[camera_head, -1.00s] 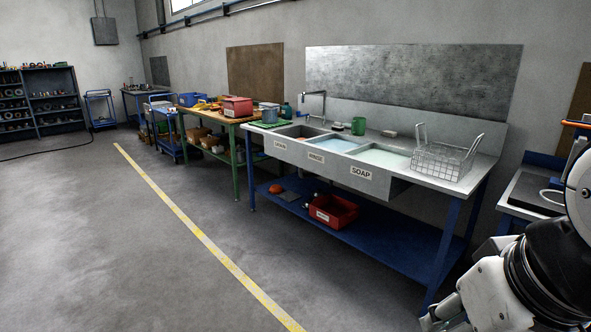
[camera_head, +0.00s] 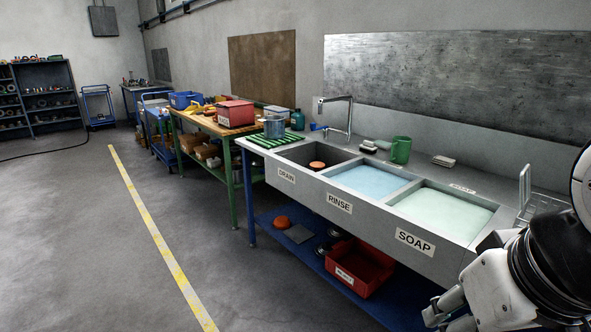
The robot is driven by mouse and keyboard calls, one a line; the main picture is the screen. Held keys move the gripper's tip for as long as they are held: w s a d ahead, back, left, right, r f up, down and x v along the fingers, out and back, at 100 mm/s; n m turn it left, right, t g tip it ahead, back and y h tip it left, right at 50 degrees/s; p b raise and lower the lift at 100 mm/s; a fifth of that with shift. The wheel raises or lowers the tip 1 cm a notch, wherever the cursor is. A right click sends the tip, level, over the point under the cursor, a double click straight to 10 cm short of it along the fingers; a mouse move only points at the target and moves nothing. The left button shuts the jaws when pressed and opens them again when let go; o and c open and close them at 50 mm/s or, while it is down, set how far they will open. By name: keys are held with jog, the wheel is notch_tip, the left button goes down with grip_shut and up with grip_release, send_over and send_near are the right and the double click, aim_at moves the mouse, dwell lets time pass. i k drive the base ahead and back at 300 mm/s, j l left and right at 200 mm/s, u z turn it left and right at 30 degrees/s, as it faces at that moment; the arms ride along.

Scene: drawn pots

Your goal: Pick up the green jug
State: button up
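The green jug (camera_head: 401,150) stands upright on the back ledge of the sink bench, behind the rinse basin and right of the tap. Its handle points left. My gripper (camera_head: 440,312) shows only in part at the lower right, in front of the bench and well apart from the jug. Its fingers are too cut off and small to tell whether they are open.
The sink bench has drain, rinse (camera_head: 372,181) and soap (camera_head: 447,213) basins. A tap (camera_head: 348,115) rises left of the jug. A wire basket (camera_head: 540,203) stands at the right. A red bin (camera_head: 358,268) sits on the lower shelf.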

aim_at(401, 146)
jog(key=i+u, duration=0.35)
jog(key=i, duration=0.4)
jog(key=i+l+u, duration=0.1)
jog(key=i+u, duration=0.25)
jog(key=i, duration=0.35)
jog(key=i+j+z, duration=0.15)
jog(key=i+z, duration=0.2)
jog(key=i, duration=0.3)
jog(key=i+z, duration=0.15)
jog(key=z, duration=0.3)
jog(key=i+z, duration=0.2)
jog(key=z, duration=0.3)
jog(key=i+j+z, duration=0.1)
jog(key=z, duration=0.35)
jog(key=i+j+z, duration=0.1)
jog(key=z, duration=0.2)
jog(key=i+j+z, duration=0.1)
jog(key=z, duration=0.2)
jog(key=i, duration=0.1)
